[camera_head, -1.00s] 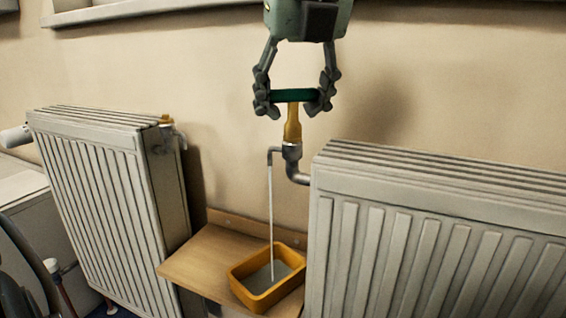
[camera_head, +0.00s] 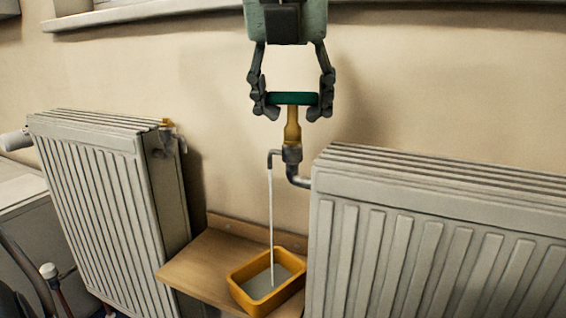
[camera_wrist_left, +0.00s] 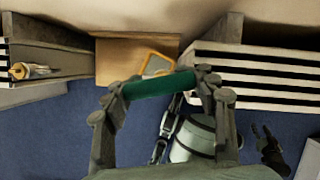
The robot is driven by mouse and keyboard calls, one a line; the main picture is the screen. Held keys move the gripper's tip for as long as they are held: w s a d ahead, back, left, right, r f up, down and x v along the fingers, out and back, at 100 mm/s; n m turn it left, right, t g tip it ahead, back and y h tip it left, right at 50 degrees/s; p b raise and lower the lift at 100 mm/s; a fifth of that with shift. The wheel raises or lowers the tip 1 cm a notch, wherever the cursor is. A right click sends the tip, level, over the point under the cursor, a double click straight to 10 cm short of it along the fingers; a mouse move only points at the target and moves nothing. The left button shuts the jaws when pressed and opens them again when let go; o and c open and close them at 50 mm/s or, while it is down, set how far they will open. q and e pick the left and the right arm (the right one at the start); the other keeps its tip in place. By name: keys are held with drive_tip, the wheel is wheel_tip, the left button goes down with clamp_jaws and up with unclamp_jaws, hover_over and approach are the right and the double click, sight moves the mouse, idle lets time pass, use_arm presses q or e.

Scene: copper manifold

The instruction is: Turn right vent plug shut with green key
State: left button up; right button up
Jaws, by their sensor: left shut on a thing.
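The green key has a green bar handle (camera_head: 293,99) and a brass shaft (camera_head: 292,125) pointing down. My left gripper (camera_head: 292,104) is shut on the handle ends, from above. The handle also shows between the fingers in the left wrist view (camera_wrist_left: 160,84). The shaft's lower end meets the grey metal fitting (camera_head: 291,153) beside the right radiator (camera_head: 440,170); the vent plug itself is hidden there. A pale stream (camera_head: 271,210) runs from the fitting's spout into the orange tray (camera_head: 240,290). What seems to be my right gripper (camera_wrist_left: 168,128) shows low in the left wrist view, its jaws unclear.
A wooden shelf (camera_head: 195,265) carries the tray between the right radiator and the left radiator (camera_head: 95,200). The left radiator has a brass-topped fitting (camera_head: 167,125) at its upper corner. The wall stands close behind; a sill (camera_head: 120,15) runs along the top.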

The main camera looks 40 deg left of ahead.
sight(294, 91)
use_arm(q)
drive_tip(key=shift+s+f, duration=0.1)
drive_tip(key=shift+f, duration=0.1)
drive_tip(key=shift+f+m+h, duration=0.1)
drive_tip(key=shift+m+h, duration=0.4)
drive_tip(key=shift+m, duration=0.7)
drive_tip(key=shift+r+p, duration=1.6)
drive_tip(key=shift+r, duration=0.6)
